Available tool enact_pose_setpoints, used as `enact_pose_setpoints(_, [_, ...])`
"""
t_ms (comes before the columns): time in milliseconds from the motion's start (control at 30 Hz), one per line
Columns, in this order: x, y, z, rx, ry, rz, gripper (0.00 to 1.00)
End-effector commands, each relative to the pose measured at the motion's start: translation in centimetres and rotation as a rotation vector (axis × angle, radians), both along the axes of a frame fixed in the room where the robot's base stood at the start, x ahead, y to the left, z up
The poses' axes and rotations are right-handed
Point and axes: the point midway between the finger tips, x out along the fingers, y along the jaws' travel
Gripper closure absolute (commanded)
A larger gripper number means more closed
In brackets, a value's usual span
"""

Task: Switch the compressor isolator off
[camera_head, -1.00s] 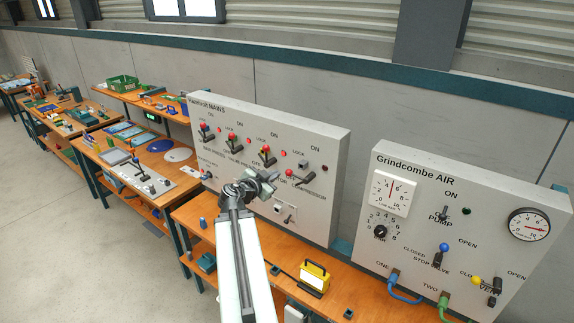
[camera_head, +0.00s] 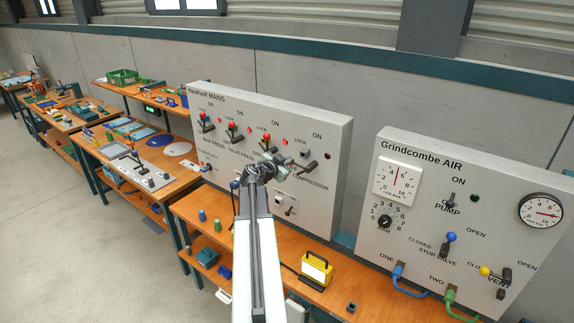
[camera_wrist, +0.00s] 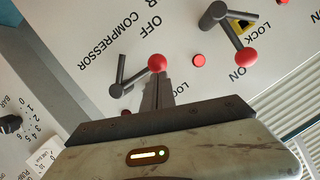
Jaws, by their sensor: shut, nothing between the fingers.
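The compressor isolator is the rightmost lever (camera_head: 309,167) on the grey Hazelholt MAINS panel (camera_head: 335,150). In the wrist view its grey lever (camera_wrist: 135,77) ends in a red ball knob (camera_wrist: 157,62), beside the lettering COMPRESSOR and OFF. I cannot tell its exact position between ON and OFF. My gripper (camera_head: 270,165) is in front of the panel at this lever and hides its knob in the head view. In the wrist view the shut fingers (camera_wrist: 158,88) point at the knob, overlapping its lower edge; whether they touch is unclear.
A neighbouring red-knobbed lever (camera_wrist: 232,35) and a red lamp (camera_wrist: 198,60) are close by in the wrist view. Other red-knobbed levers (camera_head: 237,132) stand left on the panel. The Grindcombe AIR panel (camera_head: 425,185) is to the right. A yellow work lamp (camera_head: 317,270) stands on the bench below.

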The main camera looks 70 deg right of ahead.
Motion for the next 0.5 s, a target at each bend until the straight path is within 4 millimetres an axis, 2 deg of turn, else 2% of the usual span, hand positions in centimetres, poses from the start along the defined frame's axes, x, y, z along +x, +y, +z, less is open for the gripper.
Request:
enact_pose_setpoints(300, [0.0, 0.0, -0.1, 0.000, 0.000, -0.001, 1.00])
enact_pose_setpoints(500, [0.4, -0.6, -1.8, 0.000, 0.000, -0.001, 1.00])
